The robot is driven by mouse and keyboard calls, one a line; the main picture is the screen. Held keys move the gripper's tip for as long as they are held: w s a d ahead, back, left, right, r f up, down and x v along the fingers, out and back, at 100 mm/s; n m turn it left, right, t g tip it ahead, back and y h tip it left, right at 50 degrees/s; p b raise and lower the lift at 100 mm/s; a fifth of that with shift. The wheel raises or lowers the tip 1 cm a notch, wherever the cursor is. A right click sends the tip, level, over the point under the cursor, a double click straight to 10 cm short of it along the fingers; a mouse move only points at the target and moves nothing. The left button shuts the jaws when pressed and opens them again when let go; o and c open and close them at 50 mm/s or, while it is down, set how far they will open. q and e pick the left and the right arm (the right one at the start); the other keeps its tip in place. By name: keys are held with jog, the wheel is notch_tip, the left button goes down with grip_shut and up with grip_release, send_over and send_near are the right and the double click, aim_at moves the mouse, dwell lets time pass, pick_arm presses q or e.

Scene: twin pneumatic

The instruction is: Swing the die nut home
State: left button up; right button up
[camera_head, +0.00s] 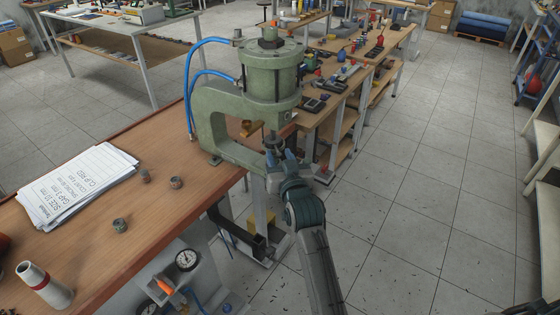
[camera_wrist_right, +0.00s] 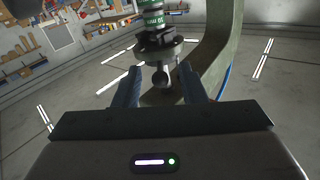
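A green pneumatic press (camera_head: 215,115) with a C-shaped frame stands at the bench's right edge. Under its ram is a dark round collar, apparently the die nut (camera_head: 273,141); it also shows in the right wrist view (camera_wrist_right: 165,49). A short stem with a dark ball end (camera_wrist_right: 160,77) hangs below or in front of it. My right gripper (camera_head: 281,157) is just below the collar. In the right wrist view its two blue fingers (camera_wrist_right: 158,86) are apart, with the ball end between them; no contact is visible. My left gripper is not in view.
Blue hoses (camera_head: 190,80) run to the press. A gauge (camera_head: 187,260) sits below the bench edge. Open floor lies right.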

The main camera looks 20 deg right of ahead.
jog(key=shift+w, duration=0.1)
grip_shut()
